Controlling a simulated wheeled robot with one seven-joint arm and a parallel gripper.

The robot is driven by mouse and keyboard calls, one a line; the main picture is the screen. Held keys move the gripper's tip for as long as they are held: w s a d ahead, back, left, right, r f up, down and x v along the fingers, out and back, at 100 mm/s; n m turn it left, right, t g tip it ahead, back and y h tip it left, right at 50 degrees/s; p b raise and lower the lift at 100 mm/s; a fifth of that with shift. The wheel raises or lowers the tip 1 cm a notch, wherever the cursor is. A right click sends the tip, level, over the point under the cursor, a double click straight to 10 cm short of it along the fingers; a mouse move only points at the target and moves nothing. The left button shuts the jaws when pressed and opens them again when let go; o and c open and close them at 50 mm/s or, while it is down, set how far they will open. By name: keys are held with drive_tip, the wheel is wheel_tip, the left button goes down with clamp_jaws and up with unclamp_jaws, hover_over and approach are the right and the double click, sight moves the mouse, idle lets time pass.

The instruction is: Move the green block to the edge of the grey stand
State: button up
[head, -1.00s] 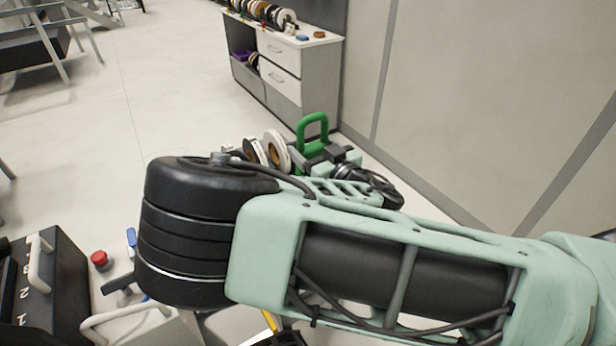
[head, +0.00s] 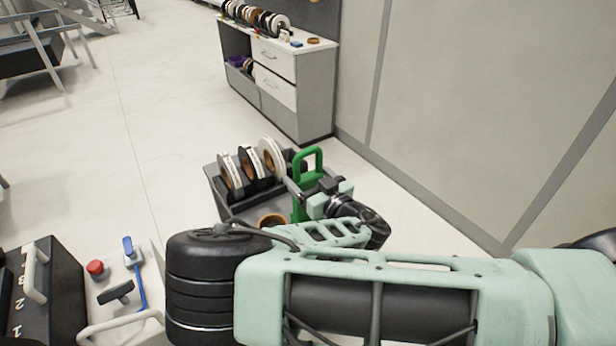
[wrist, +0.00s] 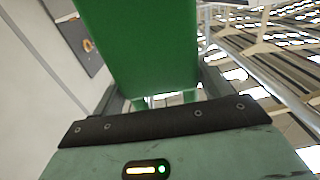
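The green block (head: 298,170), with a loop handle on top, is upright beside the reels at the right side of the grey stand (head: 226,212). My gripper (head: 306,193) is at the block, with its fingers on either side of it. In the wrist view the green block (wrist: 140,45) fills the space between the fingers of my gripper (wrist: 158,92), which look shut on it. The block's lower end is partly hidden by my gripper and arm in the head view, so I cannot tell whether it touches the stand.
Several upright tape reels (head: 247,168) stand on the grey stand, with a tan roll (head: 272,219) at its front. A cabinet (head: 290,85) stands behind, and a wall (head: 440,110) is on the right. A control panel with a red button (head: 96,268) is at lower left.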

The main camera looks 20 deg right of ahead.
drive_tip(key=shift+o, duration=1.1)
drive_tip(key=shift+r, duration=0.15)
